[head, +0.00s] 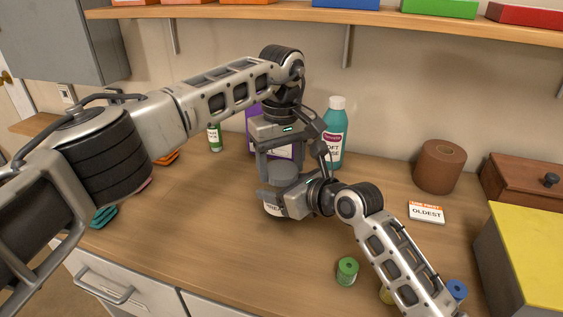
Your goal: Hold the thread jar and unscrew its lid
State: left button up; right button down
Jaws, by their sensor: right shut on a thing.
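The thread jar (272,210) stands on the wooden counter, mostly hidden behind my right gripper; a piece of its white label shows. My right gripper (272,199) comes in from the right, low down, and is shut on the jar's body. My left gripper (282,168) reaches down from above, its fingers apart on either side of the jar's top. A grey lid (283,174) seems to show between these fingers; I cannot tell whether they touch it.
A teal bottle (336,132) and a purple container (255,121) stand close behind the grippers. A green spool (347,271) lies in front, right. A brown roll (439,166), an "OLDEST" card (427,212) and a yellow-topped box (528,255) are right.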

pick_arm(q)
jog(key=n, duration=0.5)
jog(key=shift+r+n, duration=0.1)
jog(key=shift+n, duration=0.3)
jog(key=n, duration=0.7)
jog(key=shift+n, duration=0.4)
jog(key=o, duration=1.1)
jog(key=shift+c, duration=0.2)
jog(key=shift+s+d, duration=0.1)
jog(key=shift+d, duration=0.05)
